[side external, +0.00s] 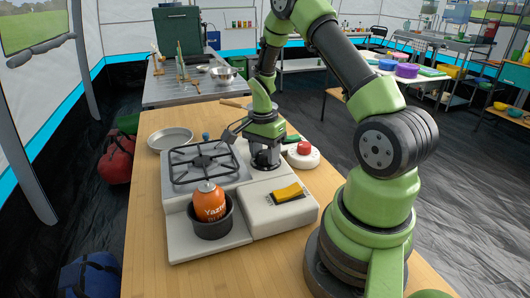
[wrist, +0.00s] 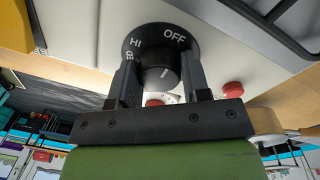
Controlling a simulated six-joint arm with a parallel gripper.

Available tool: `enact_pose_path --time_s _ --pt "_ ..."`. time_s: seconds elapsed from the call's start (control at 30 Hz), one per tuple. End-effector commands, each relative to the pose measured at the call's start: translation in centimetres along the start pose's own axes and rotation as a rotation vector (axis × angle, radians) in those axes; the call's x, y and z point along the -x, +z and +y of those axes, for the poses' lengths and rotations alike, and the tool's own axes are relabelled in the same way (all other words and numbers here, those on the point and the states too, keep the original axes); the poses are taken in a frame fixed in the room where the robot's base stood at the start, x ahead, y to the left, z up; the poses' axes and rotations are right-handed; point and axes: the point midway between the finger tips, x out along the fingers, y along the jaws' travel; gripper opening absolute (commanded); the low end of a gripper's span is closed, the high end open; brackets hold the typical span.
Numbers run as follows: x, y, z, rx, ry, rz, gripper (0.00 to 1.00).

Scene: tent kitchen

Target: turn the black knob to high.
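The black knob (wrist: 158,72) sits on a pale stove panel in the wrist view. Its round black dial carries the words OFF, at the upper right, and HI, at the left; a third label is partly covered. My gripper (wrist: 160,66) has one finger on each side of the knob. I cannot tell whether the fingers press on it. In the side view my gripper (side external: 265,155) points down at the right end of the camp stove (side external: 182,216), and hides the knob.
An orange canister (side external: 210,200) stands in a black holder (side external: 213,224) at the stove's front. A yellow-and-black item (side external: 287,193) lies on the stove's pale box. A red button on a white base (side external: 303,157) stands right of my gripper. A metal pan (side external: 170,138) lies behind the burner grate.

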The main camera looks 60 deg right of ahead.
Motion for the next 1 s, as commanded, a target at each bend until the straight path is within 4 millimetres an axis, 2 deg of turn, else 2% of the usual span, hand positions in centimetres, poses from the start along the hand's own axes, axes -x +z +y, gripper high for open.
enact_pose_path --time_s 0.27,0.47,1.0 --pt "0.04 0.01 0.0 0.028 0.0 0.002 0.2" --pt "0.04 0.02 0.0 0.125 0.0 0.008 0.2" --pt "0.04 0.05 0.07 0.613 0.0 0.036 0.2"
